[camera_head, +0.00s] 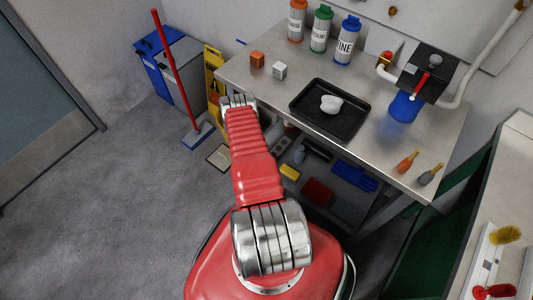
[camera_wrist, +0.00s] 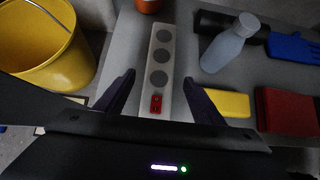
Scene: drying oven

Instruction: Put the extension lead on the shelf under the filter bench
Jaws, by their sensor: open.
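The extension lead (camera_wrist: 161,66) is a pale strip with three dark round sockets and a red switch. It appears to lie on the grey shelf (camera_wrist: 128,48) under the filter bench (camera_head: 250,88), pointing away from me in the wrist view. My gripper (camera_wrist: 159,80) is open, with one dark finger on each side of the lead near its switch end. Gaps show between the fingers and the lead.
On the shelf right of the lead are a grey-blue bottle (camera_wrist: 230,43), a yellow block (camera_wrist: 226,103), a red block (camera_wrist: 286,110), a dark cylinder and a blue item (camera_wrist: 293,48). A yellow bucket (camera_wrist: 45,50) stands left. The bench edge overhangs the shelf.

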